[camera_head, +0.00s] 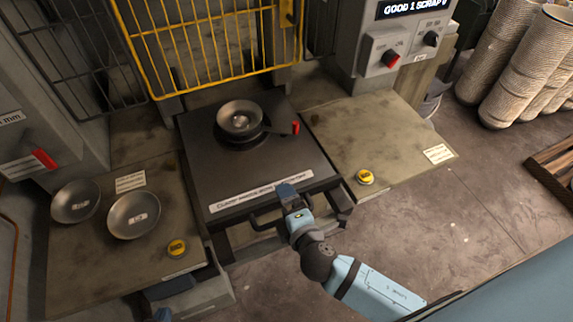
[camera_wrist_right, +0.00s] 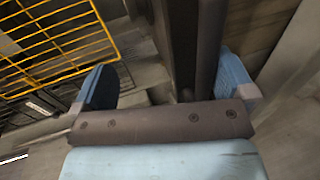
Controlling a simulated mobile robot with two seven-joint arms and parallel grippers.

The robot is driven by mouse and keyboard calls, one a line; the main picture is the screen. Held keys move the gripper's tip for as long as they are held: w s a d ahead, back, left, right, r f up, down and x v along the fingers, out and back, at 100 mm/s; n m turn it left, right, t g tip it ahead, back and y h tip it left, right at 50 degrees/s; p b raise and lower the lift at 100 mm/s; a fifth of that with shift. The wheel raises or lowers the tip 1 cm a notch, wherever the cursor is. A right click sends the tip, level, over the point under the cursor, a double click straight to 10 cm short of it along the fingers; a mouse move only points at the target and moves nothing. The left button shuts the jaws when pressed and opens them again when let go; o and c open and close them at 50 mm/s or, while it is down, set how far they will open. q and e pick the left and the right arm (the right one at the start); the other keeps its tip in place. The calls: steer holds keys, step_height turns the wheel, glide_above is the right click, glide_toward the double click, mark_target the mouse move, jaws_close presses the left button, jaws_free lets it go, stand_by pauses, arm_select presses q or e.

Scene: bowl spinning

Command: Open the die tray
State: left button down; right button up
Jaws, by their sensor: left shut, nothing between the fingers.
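The die tray (camera_head: 235,170) is a dark flat slab below the yellow guard, with a white label along its front and a dark handle (camera_head: 342,208) at the front edge. A metal bowl (camera_head: 240,116) sits on a die near its middle. My right gripper (camera_head: 289,196) is at the handle, its arm coming from the lower right. In the right wrist view its two blue fingers (camera_wrist_right: 170,88) stand wide apart on either side of dark bars (camera_wrist_right: 205,50). Only a small blue part of my left gripper (camera_head: 162,315) shows at the bottom edge.
The yellow wire guard (camera_head: 205,45) stands behind the tray. A left table (camera_head: 80,265) holds two bowls and a yellow button. A right table (camera_head: 380,140) has another yellow button (camera_head: 364,177). Stacked bowls (camera_head: 515,65) stand at the far right. Floor in front is clear.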

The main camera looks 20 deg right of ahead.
step_height(320, 180, up, 15)
steer(key=w+t+p, duration=0.1)
steer(key=shift+w+d+r, duration=0.2)
steer(key=shift+d+r, duration=0.1)
steer(key=shift+r, duration=0.25)
steer(key=shift+s+d+r, duration=0.1)
steer(key=shift+r, duration=0.15)
steer(key=c, duration=0.4)
steer(key=shift+s+r, duration=0.2)
steer(key=shift+s, duration=0.3)
steer(key=c, duration=0.4)
steer(key=shift+o, duration=0.2)
steer(key=b, duration=1)
glide_toward(271, 201)
arm_select(q)
step_height(271, 201, down, 7)
steer(key=p, duration=0.1)
steer(key=shift+s+r, duration=0.15)
steer(key=shift+s, duration=0.1)
arm_select(e)
steer(key=w+f, duration=0.1)
steer(key=w, duration=0.3)
steer(key=w+f, duration=0.1)
steer(key=w, duration=0.3)
steer(key=w+f, duration=0.1)
steer(key=w, duration=0.3)
steer(key=shift+w+f, duration=0.25)
steer(key=shift+w, duration=0.1)
